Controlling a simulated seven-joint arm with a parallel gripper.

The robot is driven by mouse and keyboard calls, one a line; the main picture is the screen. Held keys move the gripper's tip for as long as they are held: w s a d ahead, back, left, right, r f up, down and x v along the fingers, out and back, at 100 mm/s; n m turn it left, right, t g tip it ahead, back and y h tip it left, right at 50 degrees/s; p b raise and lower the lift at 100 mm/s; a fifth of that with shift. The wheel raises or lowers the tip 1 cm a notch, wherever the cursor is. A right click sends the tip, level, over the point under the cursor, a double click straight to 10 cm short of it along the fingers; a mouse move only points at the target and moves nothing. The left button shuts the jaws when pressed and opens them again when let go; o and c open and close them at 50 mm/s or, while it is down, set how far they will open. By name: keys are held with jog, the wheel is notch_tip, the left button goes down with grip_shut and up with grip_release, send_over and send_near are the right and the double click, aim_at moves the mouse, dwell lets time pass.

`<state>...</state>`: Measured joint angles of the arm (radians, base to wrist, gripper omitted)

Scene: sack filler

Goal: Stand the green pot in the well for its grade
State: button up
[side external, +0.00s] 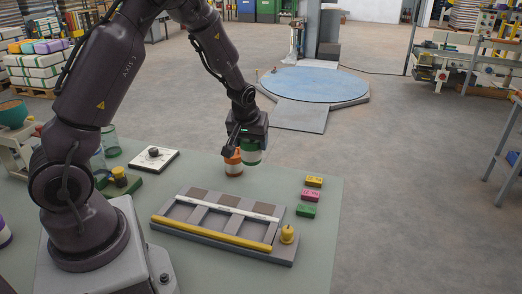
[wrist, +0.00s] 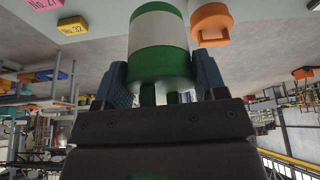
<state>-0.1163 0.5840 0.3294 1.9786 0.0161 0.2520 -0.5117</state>
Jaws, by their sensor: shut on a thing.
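The green pot (side external: 252,155) has a white band around its middle. My gripper (side external: 250,140) is shut on it, and it hangs upright behind the wells. In the wrist view the pot (wrist: 160,38) sits between both fingers of my gripper (wrist: 162,82). The grey well tray (side external: 282,250) lies on the table, nearer the camera than the pot. It has several wells side by side, a white strip (side external: 222,206) across them and a yellow bar (side external: 210,233) along the front. I cannot read any grade marks on the wells. The wells look empty.
An orange pot (side external: 233,165) stands close to the left of the green pot. Yellow (side external: 314,181), pink (side external: 310,194) and green (side external: 306,210) labelled blocks lie right of the tray. A white plate (side external: 153,158) lies to the left.

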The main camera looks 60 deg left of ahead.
jog(key=s+d+r, duration=0.3)
jog(key=s, duration=0.3)
jog(key=d+f, duration=0.2)
jog(key=d, duration=1.1)
jog(key=shift+s+f+n+g+y, duration=0.2)
jog(key=shift+f+n+g, duration=0.15)
jog(key=shift+f+n, duration=0.85)
jog(key=shift+s+f+n+g+y, duration=0.3)
jog(key=shift+f+n, duration=0.5)
jog(key=shift+f, duration=0.85)
jog(key=shift+s+f+n+g+y, duration=0.1)
jog(key=shift+f+n+g, duration=0.35)
jog(key=shift+f+n, duration=0.75)
jog(key=shift+f, duration=0.85)
jog(key=o, duration=1.1)
